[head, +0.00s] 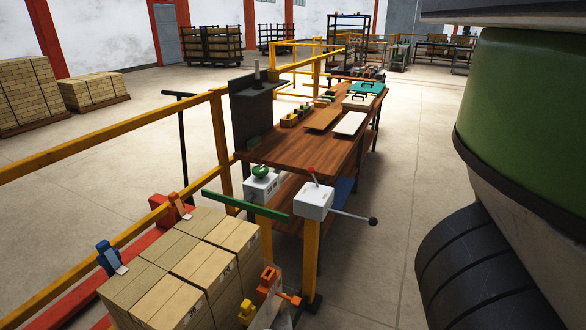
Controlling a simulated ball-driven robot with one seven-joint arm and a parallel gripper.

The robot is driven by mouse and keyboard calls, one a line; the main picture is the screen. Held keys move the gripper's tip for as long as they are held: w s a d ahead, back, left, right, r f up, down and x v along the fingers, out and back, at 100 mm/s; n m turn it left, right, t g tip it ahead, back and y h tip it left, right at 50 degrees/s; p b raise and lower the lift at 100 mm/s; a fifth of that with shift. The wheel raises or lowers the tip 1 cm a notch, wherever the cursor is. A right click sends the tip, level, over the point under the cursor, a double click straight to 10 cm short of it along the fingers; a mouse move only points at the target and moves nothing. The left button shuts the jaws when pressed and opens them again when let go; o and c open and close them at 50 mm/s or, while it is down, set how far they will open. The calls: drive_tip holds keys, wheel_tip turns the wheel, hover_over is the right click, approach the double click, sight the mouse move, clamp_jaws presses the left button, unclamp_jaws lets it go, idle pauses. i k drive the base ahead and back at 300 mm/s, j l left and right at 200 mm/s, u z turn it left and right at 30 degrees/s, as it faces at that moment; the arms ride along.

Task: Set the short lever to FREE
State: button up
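A white control box (313,202) stands on a yellow post in front of the wooden bench. A short lever with a red tip (311,170) rises from its top, leaning slightly left. A longer grey rod with a black ball knob (373,221) sticks out from the box to the right. A second white box (261,187) with a green knob (261,171) stands just to the left. Any FREE marking is too small to read, so I cannot tell the short lever's setting. My gripper is not in view.
Yellow railings (110,141) run along the left. The wooden bench (300,150) holds trays and small blocks. Concrete floor is clear right of the bench.

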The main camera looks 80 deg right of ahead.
sight(311, 170)
drive_tip(key=z, duration=2)
drive_tip(key=i+l+u, duration=0.1)
drive_tip(key=u, duration=0.3)
drive_tip(key=l+u, duration=0.25)
drive_tip(key=u, duration=0.15)
drive_tip(key=i+l+u, duration=0.1)
drive_tip(key=l+u, duration=0.2)
drive_tip(key=l, duration=0.65)
drive_tip(key=l+u, duration=0.3)
drive_tip(key=l, duration=2.3)
drive_tip(key=l+z, duration=0.15)
drive_tip(key=l, duration=0.35)
drive_tip(key=l+z, duration=0.1)
drive_tip(key=l, duration=0.15)
drive_tip(key=i+l+z, duration=0.15)
